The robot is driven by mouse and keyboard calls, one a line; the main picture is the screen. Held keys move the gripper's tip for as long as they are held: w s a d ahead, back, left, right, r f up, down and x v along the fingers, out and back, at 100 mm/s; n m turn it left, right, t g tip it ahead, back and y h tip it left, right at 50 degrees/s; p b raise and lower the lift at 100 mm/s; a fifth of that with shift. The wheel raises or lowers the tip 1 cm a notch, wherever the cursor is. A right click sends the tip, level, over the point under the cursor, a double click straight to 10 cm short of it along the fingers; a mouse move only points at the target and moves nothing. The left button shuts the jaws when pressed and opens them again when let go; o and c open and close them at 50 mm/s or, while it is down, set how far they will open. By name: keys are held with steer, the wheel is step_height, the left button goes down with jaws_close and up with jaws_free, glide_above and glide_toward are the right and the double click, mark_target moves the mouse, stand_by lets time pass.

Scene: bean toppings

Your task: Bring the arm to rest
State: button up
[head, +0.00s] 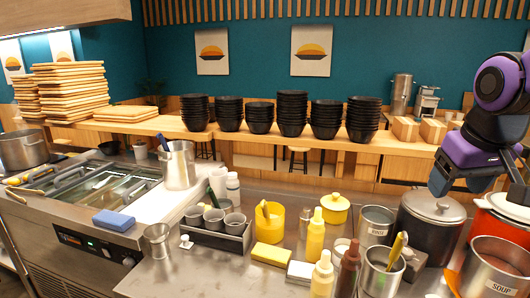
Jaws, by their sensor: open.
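My gripper (476,188) is at the right side of the head view, at the end of my purple and black arm. It points down, with its fingers apart and nothing seen between them. It hangs above the right end of the counter, over or in front of a dark lidded pot (430,228); the exact gap cannot be told. The upper part of my arm is cut off by the right edge.
An orange pot (490,222) and a soup pot (497,268) stand below right. Sauce bottles (315,235), a yellow cup (269,222) and a cup caddy (219,238) crowd the counter. Stacked black bowls (292,113) line the back shelf. Bare counter shows at front left of centre.

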steer(key=s+a+t, duration=0.1)
steer(key=s+a, duration=0.1)
steer(key=s, duration=0.8)
steer(key=shift+r+y, duration=0.3)
steer(key=shift+c, duration=0.2)
